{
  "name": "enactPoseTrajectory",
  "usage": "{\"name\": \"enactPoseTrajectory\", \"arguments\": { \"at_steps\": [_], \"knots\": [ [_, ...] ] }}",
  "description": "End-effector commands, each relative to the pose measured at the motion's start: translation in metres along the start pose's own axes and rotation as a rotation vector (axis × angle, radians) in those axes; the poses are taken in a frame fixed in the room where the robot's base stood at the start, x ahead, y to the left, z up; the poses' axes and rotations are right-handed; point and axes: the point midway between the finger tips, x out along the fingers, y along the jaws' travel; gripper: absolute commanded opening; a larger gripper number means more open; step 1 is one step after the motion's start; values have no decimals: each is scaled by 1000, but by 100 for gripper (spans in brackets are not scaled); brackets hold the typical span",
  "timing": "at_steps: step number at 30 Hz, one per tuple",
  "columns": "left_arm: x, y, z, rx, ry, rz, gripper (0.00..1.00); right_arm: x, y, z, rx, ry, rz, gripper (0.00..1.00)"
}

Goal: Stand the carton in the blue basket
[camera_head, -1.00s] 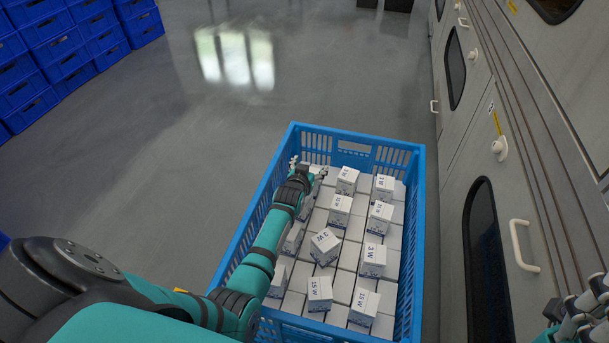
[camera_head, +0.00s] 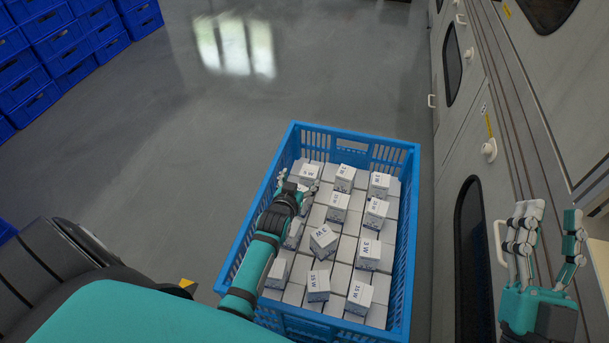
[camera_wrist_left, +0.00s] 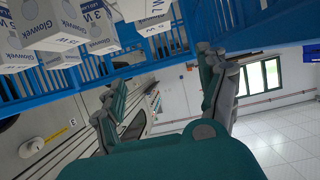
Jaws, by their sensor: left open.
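The blue basket (camera_head: 408,230) stands on the floor, packed with a layer of white cartons, with several more labelled cartons standing on top. One white carton (camera_head: 309,172) stands upright at the far left of this upper group; one labelled "3 W" (camera_head: 323,240) is turned askew in the middle. My left gripper (camera_head: 295,187) is inside the basket by the left wall, just on the near side of the far-left carton. Its fingers are apart and empty in the left wrist view, with cartons (camera_wrist_left: 85,20) at upper left. My right gripper (camera_head: 550,228) is open and empty, right of the basket.
Grey cabinets with doors and handles (camera_head: 497,243) run along the right, close to the basket. Stacked blue crates (camera_head: 60,50) stand at the far left. The grey floor (camera_head: 220,120) left of and beyond the basket is clear.

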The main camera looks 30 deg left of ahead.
Motion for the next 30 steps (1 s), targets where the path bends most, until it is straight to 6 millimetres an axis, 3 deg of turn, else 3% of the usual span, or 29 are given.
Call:
{"name": "enactPoseTrajectory", "arguments": {
  "at_steps": [2,5,8,12,15,18,22,30],
  "knots": [
    [-10,6,-20,19,57,19,75,0,0,1,-1,-9,0,40],
    [-39,26,-69,57,205,79,75,0,0,2,-1,-10,0,40],
    [-92,62,-129,81,400,182,75,0,0,2,-1,-10,0,40],
    [-185,109,-198,61,644,337,75,0,0,2,-1,-9,0,40],
    [-246,128,-232,21,774,429,75,0,0,2,-1,-9,0,40],
    [-290,137,-254,-20,859,491,75,0,0,2,0,-9,0,40],
    [-318,140,-267,-50,912,527,75,0,0,2,0,-9,0,40],
    [-321,140,-269,-55,919,531,75,0,0,2,0,-9,0,40]
  ]
}}
